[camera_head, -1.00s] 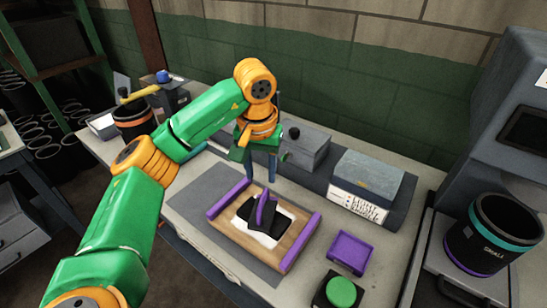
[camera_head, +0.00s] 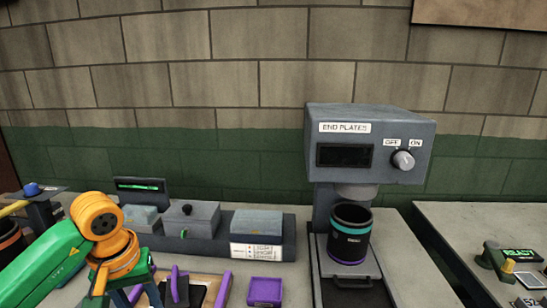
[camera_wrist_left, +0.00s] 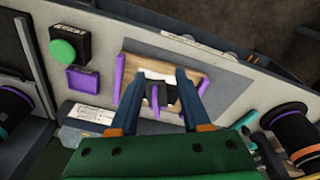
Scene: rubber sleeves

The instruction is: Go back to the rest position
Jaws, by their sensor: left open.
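My left gripper (camera_head: 133,296) is at the bottom edge of the head view, on the green and orange arm coming in from the left. In the left wrist view its two blue fingers (camera_wrist_left: 160,80) are spread apart with nothing gripped. Between and beyond them is a wooden board (camera_wrist_left: 199,76) with purple side rails and a black block with a purple handle (camera_wrist_left: 156,98) on it. How far the fingers are above the board is hard to tell. My right gripper is not in view.
A grey END PLATES machine (camera_head: 375,120) stands at the right with a dark sleeve (camera_head: 349,236) on its base. Grey boxes (camera_head: 190,218) line the back of the table. A purple tray (camera_head: 264,291) lies right of the board. A second table (camera_head: 450,225) is at far right.

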